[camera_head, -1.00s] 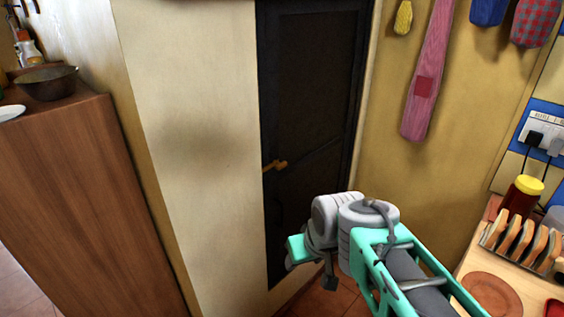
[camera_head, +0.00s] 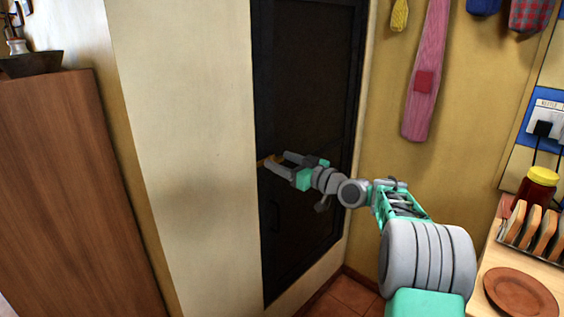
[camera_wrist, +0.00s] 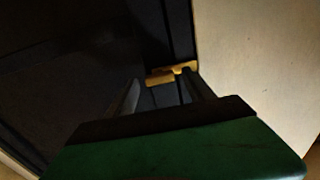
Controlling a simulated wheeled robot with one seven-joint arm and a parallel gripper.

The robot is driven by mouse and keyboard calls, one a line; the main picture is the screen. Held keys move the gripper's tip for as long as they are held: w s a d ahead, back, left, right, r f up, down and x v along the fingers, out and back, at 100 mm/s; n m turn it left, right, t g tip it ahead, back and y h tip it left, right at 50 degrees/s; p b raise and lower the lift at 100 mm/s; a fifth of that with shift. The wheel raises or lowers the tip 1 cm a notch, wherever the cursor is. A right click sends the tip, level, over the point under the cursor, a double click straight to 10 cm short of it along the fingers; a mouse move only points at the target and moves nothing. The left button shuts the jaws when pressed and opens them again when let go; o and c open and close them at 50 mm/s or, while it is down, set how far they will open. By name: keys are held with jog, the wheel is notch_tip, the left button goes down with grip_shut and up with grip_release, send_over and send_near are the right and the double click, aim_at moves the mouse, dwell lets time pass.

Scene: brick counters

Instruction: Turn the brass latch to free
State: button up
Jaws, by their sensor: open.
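The brass latch (camera_head: 264,162) is at the left edge of the dark door (camera_head: 310,70), mostly hidden behind my gripper in the head view. In the wrist view the latch (camera_wrist: 165,76) shows as a yellow bar just beyond and between the fingers, near the door's edge. My gripper (camera_head: 279,163) is open, its two fingers reaching toward the latch from the right. In the wrist view my gripper (camera_wrist: 165,92) has a finger on each side of the latch's lower part. I cannot tell whether they touch it.
A pale wall (camera_head: 185,140) lies left of the door, with a wooden cabinet (camera_head: 70,190) farther left. At the right a counter holds a toast rack (camera_head: 540,235), a brown plate (camera_head: 520,294) and a yellow-lidded jar (camera_head: 538,187). A pink cloth (camera_head: 427,75) hangs on the yellow wall.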

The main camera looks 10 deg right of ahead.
jog(key=shift+w+a, duration=0.1)
grip_shut()
dwell(0.7)
